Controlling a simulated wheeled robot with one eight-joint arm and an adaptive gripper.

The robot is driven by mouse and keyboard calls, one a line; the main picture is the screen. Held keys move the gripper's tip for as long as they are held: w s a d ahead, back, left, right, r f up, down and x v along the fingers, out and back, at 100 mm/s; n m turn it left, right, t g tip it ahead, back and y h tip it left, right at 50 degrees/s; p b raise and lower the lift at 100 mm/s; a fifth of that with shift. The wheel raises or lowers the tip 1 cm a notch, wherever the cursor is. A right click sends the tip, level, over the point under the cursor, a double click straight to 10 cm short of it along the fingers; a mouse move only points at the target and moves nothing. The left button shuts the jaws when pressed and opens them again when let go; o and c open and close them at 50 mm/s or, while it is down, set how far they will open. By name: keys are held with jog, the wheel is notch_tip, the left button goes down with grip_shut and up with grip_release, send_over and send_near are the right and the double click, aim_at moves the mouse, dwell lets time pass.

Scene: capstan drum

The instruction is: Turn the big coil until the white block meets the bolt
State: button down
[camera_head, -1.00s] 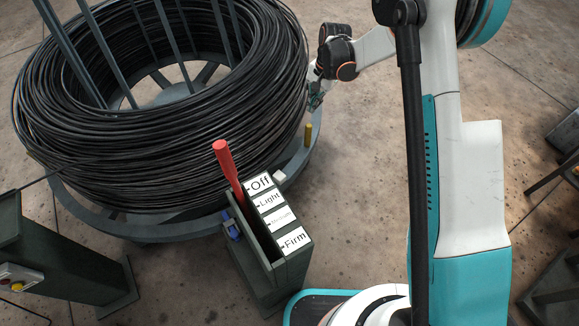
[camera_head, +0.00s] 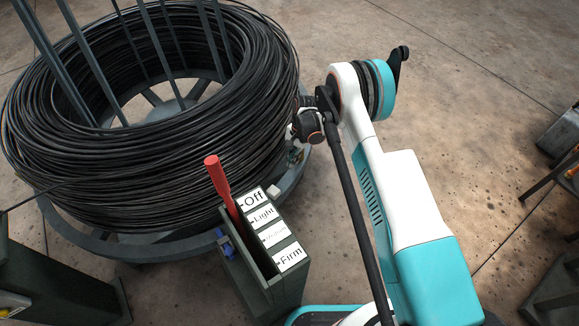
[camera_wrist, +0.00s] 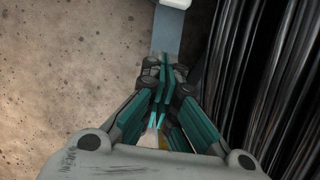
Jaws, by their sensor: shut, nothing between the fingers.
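The big coil (camera_head: 150,120) of black wire lies on a round grey turntable (camera_head: 170,245). In the head view, a small white block (camera_head: 273,191) shows by the top corner of the lever box. In the wrist view, the white block (camera_wrist: 174,3) is at the top edge, beyond my fingertips, at the end of a grey strip. My gripper (camera_head: 295,156) is at the coil's right side, low by the turntable rim. In the wrist view, my gripper (camera_wrist: 163,66) is shut, its fingers together and empty.
A lever box (camera_head: 270,245) with a red lever (camera_head: 217,177) stands in front of the coil; the lever is near the Off label. A dark post (camera_head: 50,280) is at lower left. Bare floor lies right of my arm, with dark stands at the right edge.

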aim_at(282, 188)
jog(key=b+x, duration=0.3)
jog(key=x, duration=0.5)
jog(key=shift+f, duration=0.3)
jog(key=shift+s+a+r, duration=0.1)
jog(key=shift+s+a, duration=0.75)
jog(key=shift+s, duration=0.1)
jog(key=shift+s+a+b, duration=0.45)
jog(key=shift+s, duration=0.2)
